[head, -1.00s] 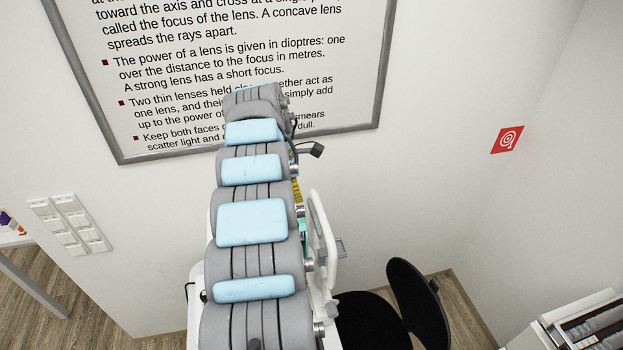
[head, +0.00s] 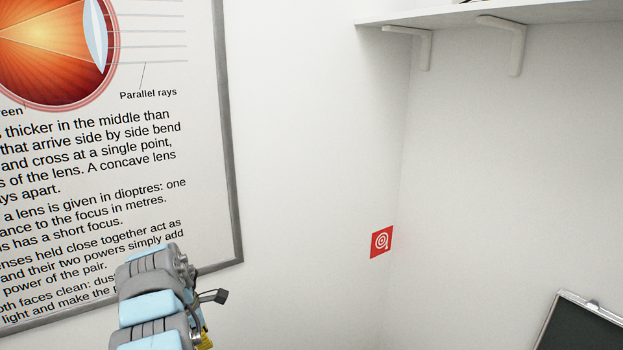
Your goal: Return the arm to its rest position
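My arm (head: 152,308), grey links with light blue pads, shows at the bottom left of the head view, in front of the lower part of a wall poster. Only its upper part is in the picture; the rest is cut off by the bottom edge. A small dark part sticks out from its right side. I can make out no gripper fingers, so I cannot see whether they hold anything.
The framed poster (head: 195,90) about lenses hangs on the left wall. A red sign (head: 381,242) is near the corner. A white shelf (head: 450,12) on brackets is at the upper right. A dark framed panel (head: 580,328) shows at the lower right.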

